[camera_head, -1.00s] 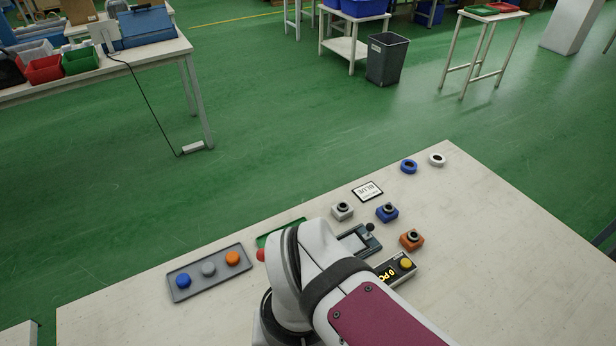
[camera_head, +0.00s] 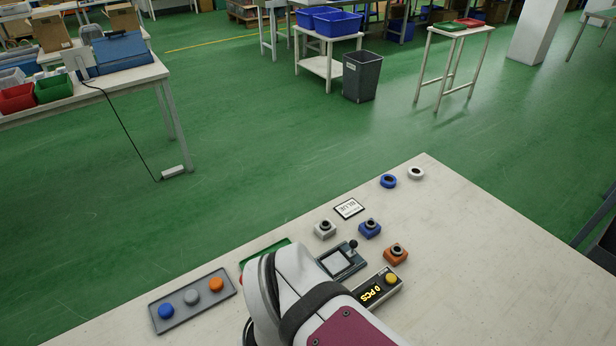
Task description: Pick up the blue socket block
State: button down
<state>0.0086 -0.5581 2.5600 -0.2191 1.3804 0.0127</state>
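The blue socket block (camera_head: 370,230) sits on the pale table, a squat blue block with a dark round socket on top. A white-grey socket block (camera_head: 324,230) stands to its left and an orange one (camera_head: 396,255) to its lower right. All three stand apart from each other. My arm shows at the bottom middle of the view, left of and nearer than the blocks. My gripper is not in view.
A tray (camera_head: 160,318) holds coloured round pieces. Blue (camera_head: 388,181) and white (camera_head: 416,173) rings and a "BLUE" card (camera_head: 349,209) lie behind. The table's right side is clear.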

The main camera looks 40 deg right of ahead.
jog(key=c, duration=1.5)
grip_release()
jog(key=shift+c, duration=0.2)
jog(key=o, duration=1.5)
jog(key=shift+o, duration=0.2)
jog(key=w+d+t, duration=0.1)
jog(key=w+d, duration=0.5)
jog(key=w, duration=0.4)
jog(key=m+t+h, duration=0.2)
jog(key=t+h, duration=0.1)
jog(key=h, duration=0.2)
send_over(371, 223)
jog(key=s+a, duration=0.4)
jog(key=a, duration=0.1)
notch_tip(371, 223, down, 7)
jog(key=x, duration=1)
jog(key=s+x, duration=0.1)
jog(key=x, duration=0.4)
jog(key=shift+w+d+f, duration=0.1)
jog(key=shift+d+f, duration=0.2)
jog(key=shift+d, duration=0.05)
